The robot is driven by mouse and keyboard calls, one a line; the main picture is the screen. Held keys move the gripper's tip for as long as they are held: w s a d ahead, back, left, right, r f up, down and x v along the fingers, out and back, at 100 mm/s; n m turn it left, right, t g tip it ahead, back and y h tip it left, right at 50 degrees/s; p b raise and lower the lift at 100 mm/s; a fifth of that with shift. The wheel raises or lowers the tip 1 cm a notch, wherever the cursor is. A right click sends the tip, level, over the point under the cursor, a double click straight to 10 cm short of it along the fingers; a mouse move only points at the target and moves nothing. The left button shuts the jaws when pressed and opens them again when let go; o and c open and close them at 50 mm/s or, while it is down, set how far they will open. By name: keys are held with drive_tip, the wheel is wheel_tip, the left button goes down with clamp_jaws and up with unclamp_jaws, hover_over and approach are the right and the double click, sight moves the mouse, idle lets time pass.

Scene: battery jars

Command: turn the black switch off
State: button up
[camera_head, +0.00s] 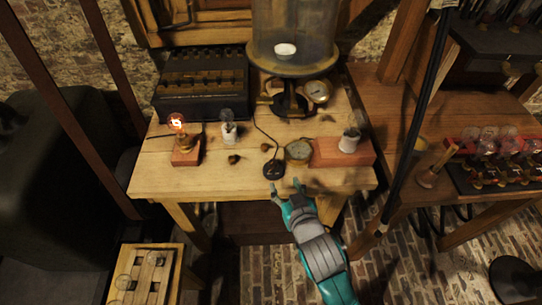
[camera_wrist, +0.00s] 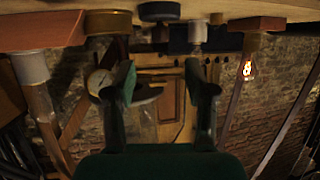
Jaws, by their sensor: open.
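The black switch (camera_head: 273,169) is a small round black piece near the front edge of the wooden table, with a thin dark cord running back from it. In the wrist view, which looks upside down, the switch (camera_wrist: 160,11) is at the top, beyond the fingertips. My gripper (camera_head: 286,186) is open and empty, just in front of the table edge and slightly right of the switch, apart from it. Its two fingers (camera_wrist: 166,88) stand wide apart in the wrist view. A glowing bulb (camera_head: 176,122) sits on a reddish wooden block at the table's left.
A brass round piece (camera_head: 298,151) and a wooden block (camera_head: 343,152) with a white-socketed bulb are close right of the switch. An unlit bulb (camera_head: 229,130) stands behind left. A glass jar apparatus (camera_head: 293,35) is at the back. A black pole (camera_head: 418,120) rises right of my arm.

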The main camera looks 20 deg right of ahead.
sight(273, 162)
drive_tip(key=x, duration=0.8)
drive_tip(key=r+x, duration=0.1)
drive_tip(key=x, duration=0.3)
drive_tip(key=shift+w+a, duration=0.1)
drive_tip(key=shift+w, duration=0.05)
drive_tip(key=shift+c, duration=0.3)
clamp_jaws()
